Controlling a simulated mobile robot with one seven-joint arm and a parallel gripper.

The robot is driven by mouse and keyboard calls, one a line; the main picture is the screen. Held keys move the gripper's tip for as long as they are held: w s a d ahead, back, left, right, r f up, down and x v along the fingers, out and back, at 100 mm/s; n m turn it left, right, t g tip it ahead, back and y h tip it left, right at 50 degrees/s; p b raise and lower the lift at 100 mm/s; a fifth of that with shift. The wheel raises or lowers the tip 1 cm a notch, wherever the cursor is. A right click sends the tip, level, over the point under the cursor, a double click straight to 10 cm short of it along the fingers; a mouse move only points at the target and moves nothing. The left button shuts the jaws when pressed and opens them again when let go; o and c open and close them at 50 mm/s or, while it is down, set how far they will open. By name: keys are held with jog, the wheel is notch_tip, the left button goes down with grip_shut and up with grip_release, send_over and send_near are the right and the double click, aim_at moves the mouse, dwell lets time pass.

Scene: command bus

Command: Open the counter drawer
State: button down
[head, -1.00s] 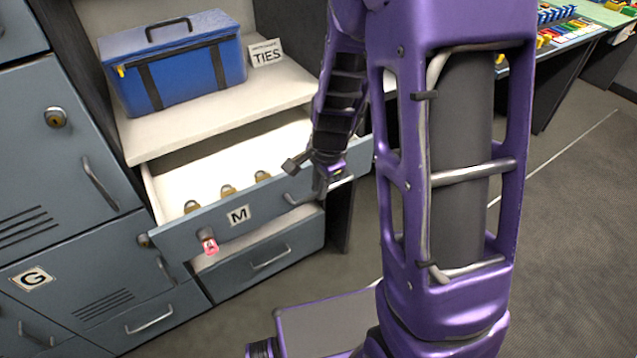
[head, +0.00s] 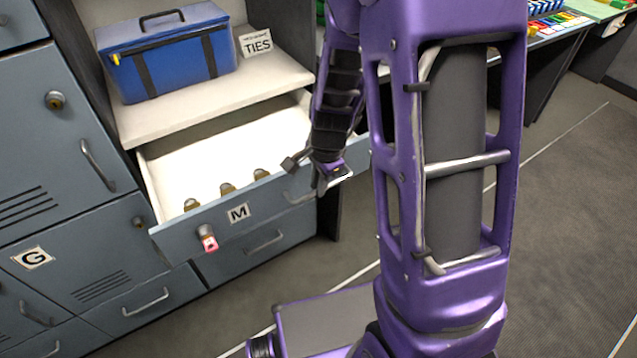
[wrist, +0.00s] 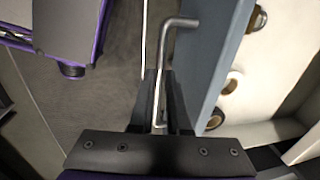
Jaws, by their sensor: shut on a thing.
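The counter drawer (head: 270,197), grey-blue in front with an M label and a pale inside, stands well out from under the white counter top. A lock with a pink tag (head: 208,238) hangs at the front's left end. My gripper (head: 325,182) is at the right part of the drawer front. In the wrist view my gripper (wrist: 161,85) is shut on the bar handle (wrist: 180,22), whose bent end sticks out past the fingers beside the drawer front (wrist: 215,65). In the head view my arm partly hides the handle.
A blue toolbox (head: 168,55) and a TIES sign (head: 257,43) stand on the counter top (head: 215,100) above the drawer. A closed lower drawer (head: 250,250) is below. Grey lockers (head: 60,150) stand at left. The floor at right (head: 570,220) is clear.

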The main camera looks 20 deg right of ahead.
jog(key=c, duration=0.9)
grip_release()
jog(key=s+r+p, duration=0.1)
jog(key=r, duration=0.4)
jog(key=s+r+p, duration=0.1)
jog(key=r+p, duration=0.1)
jog(key=r, duration=0.4)
jog(key=s+d+r+p, duration=0.1)
jog(key=r, duration=0.5)
